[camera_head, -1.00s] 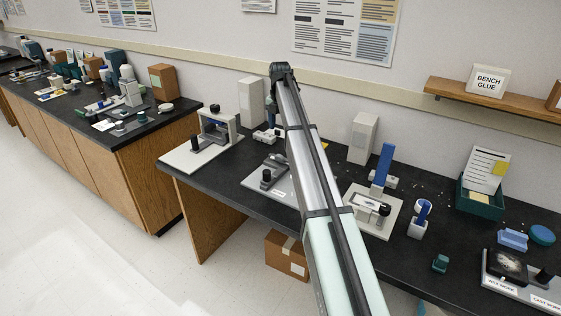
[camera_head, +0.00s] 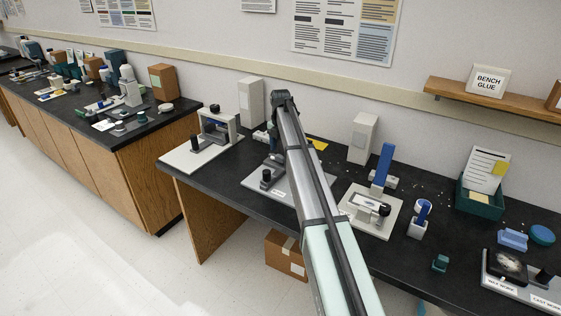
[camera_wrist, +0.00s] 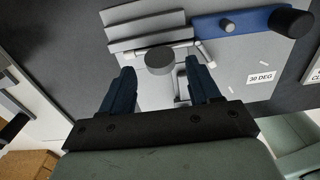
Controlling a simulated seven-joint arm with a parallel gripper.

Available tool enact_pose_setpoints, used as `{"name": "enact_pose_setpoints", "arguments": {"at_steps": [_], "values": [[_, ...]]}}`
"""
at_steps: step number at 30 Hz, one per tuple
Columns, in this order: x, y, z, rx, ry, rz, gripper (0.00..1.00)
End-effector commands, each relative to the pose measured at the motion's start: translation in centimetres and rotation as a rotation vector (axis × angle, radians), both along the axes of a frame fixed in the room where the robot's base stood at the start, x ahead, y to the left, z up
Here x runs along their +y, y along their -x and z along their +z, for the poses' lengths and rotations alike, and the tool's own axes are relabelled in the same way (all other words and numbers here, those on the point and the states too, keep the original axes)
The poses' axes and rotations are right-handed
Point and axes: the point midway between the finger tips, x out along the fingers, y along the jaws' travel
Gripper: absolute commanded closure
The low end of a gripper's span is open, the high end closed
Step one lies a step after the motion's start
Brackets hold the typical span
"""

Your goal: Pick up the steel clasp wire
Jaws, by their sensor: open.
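In the wrist view, a thin bright rod (camera_wrist: 133,52), which looks like the steel clasp wire, lies across a grey fixture. A round grey post (camera_wrist: 159,61) hides its middle, and a short bent piece shows at its right end. I cannot make out the wire in the head view. My gripper (camera_wrist: 162,82) is open, with its two dark blue fingers apart on either side of the post. Nothing is seen held between them. The rod is just beyond the fingertips in the picture. In the head view my arm hides most of the gripper over the grey plate (camera_head: 287,190).
A blue bar (camera_wrist: 250,22) with a black knob (camera_wrist: 292,22) lies at the fixture's upper right, near a "30 DEG" label (camera_wrist: 261,77). In the head view, a white stand (camera_head: 372,213) with a blue upright is right of my arm, and a white-based frame (camera_head: 195,158) is left.

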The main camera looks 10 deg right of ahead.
Motion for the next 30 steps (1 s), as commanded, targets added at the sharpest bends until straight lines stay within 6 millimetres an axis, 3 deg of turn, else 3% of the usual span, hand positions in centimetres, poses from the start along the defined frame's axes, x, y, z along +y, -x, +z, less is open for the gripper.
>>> {"name": "enact_pose_setpoints", "arguments": {"at_steps": [7,15,30], "values": [[0.0,0.0,-3.2,0.001,-0.001,0.0,0.38],[0.0,-0.1,-3.6,0.0,0.0,-0.001,0.38],[0.0,-0.1,-3.6,0.0,0.0,-0.001,0.86]]}}
